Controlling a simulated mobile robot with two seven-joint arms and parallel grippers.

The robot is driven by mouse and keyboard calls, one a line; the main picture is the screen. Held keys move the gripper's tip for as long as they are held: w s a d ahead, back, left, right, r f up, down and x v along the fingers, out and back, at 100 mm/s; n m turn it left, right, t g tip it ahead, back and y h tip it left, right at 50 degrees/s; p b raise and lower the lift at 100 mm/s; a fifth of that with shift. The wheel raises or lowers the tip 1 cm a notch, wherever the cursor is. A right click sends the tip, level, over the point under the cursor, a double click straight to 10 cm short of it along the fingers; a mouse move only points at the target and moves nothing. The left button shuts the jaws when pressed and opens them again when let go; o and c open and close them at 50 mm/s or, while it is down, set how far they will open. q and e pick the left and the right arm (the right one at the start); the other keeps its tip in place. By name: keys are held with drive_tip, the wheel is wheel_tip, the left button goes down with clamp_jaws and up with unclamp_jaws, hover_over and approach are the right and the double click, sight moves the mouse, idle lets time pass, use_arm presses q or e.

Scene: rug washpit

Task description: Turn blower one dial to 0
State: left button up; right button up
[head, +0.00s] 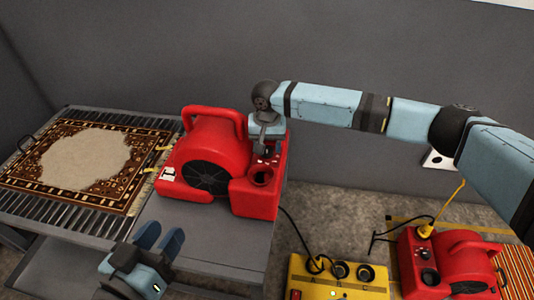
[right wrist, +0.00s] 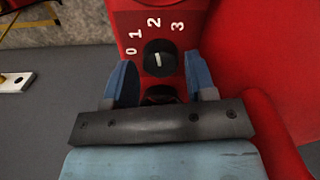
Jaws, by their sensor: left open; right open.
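A red blower (head: 215,155) stands on the grey table in the head view, with a black round grille on its front. Its black dial (right wrist: 159,58) shows in the right wrist view beside printed marks 0, 1, 2 and 3. The white pointer line is near upright, toward the 2. My right gripper (right wrist: 160,84) is open, its blue fingers left and right of the dial's lower side, with nothing held. In the head view it (head: 264,148) hangs over the blower's panel, its tips partly hidden. My left gripper (head: 160,240) is open and empty in front of the table.
A patterned rug (head: 30,176) lies on the slatted table at left. A second red blower (head: 450,262) stands on the floor at right, beside a yellow box (head: 340,292) with black sockets. Cables run across the floor. A grey wall is behind.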

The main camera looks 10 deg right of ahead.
use_arm(q)
drive_tip(key=shift+w+a+m+t, duration=0.15)
drive_tip(key=shift+w+m+t, duration=0.05)
drive_tip(key=shift+m+t, duration=0.1)
use_arm(e)
drive_tip(key=shift+f, duration=0.8)
